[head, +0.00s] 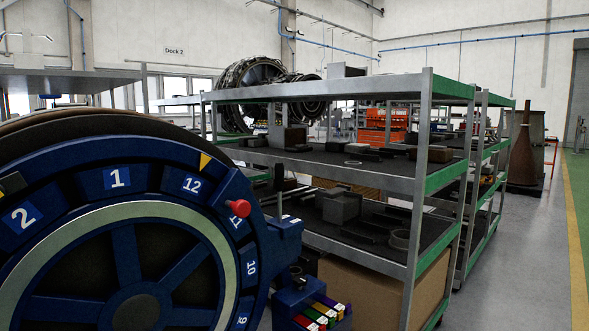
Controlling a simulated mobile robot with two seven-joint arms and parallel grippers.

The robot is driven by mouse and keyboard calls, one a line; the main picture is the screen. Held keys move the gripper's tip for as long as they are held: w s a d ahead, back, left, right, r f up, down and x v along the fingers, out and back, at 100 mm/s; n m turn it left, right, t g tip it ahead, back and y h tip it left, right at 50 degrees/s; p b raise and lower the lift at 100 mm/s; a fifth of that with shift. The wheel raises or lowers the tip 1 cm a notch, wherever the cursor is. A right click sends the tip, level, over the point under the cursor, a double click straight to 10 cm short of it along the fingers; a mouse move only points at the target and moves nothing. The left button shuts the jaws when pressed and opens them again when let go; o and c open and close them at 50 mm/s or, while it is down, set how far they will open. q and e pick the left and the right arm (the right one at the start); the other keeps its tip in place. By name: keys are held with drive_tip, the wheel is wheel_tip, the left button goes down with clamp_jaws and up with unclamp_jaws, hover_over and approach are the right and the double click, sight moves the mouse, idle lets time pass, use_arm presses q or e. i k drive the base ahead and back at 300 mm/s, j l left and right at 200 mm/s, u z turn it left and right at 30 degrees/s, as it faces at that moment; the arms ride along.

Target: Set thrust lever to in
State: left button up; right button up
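A large blue wheel-like device (75,192) with numbered plates fills the lower left of the head view. A red knob (238,208) sticks out at its right rim near the plates 12 and 11. A blue box (288,297) with a row of coloured tabs (319,312) and a small dark part on top stands at the wheel's lower right. No lever marked as thrust shows; I cannot tell whether the red knob belongs to it, or its setting. Neither of my grippers is in view.
A metal shelf rack (416,185) with boxes and parts stands just behind and right of the wheel. A turbofan engine (256,88) is further back. A brown cone (523,150) stands at the right. The grey floor (525,265) at the right is clear.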

sight(279, 167)
drive_tip(key=i+l, duration=1.5)
